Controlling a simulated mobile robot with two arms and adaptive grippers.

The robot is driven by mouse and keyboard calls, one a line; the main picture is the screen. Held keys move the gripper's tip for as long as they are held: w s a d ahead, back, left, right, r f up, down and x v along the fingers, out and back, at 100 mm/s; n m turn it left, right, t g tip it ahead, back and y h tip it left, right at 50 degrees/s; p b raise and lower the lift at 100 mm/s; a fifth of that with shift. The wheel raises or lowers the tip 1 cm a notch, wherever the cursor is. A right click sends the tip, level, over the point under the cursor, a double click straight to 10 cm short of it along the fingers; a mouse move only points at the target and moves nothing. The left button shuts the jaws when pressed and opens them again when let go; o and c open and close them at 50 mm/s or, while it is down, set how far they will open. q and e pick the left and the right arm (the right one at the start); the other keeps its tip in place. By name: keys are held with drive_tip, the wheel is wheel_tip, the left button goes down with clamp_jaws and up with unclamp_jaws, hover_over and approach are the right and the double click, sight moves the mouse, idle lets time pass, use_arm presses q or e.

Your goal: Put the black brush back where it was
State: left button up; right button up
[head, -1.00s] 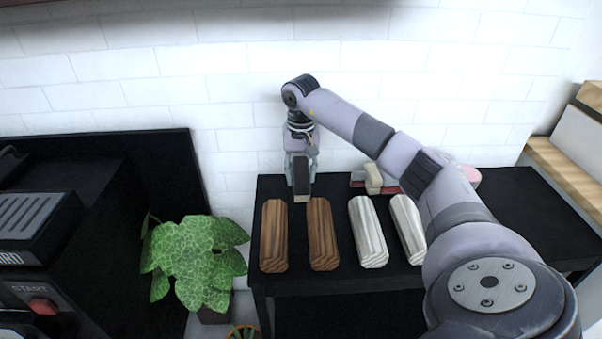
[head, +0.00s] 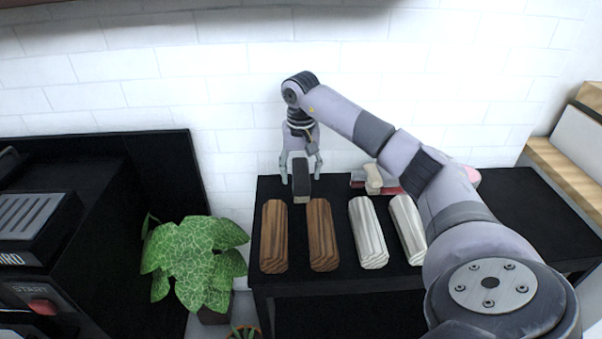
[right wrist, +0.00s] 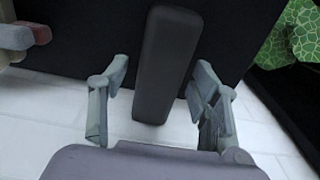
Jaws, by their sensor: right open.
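The black brush (head: 300,180) stands at the back of the black table, behind the brown wooden blocks. In the right wrist view the brush (right wrist: 166,65) shows as a long dark bar between the fingers, with a gap on each side. My right gripper (head: 301,172) is open around the brush; its fingers (right wrist: 158,100) are spread and do not appear to touch it. My left gripper is not in view.
Two brown blocks (head: 323,235) and two whitish blocks (head: 368,233) lie in a row on the black table (head: 520,205). A red and beige object (head: 374,181) lies to the right of the brush. A leafy plant (head: 195,255) stands left of the table. A white brick wall (head: 230,110) is close behind.

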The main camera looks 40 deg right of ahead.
sight(301, 172)
use_arm(q)
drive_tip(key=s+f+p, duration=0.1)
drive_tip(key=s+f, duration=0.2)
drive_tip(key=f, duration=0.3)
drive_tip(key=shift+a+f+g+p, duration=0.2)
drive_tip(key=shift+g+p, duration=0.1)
drive_tip(key=shift+p, duration=0.1)
use_arm(e)
wheel_tip(301, 172, up, 11)
drive_tip(key=shift+s+a+r, duration=0.15)
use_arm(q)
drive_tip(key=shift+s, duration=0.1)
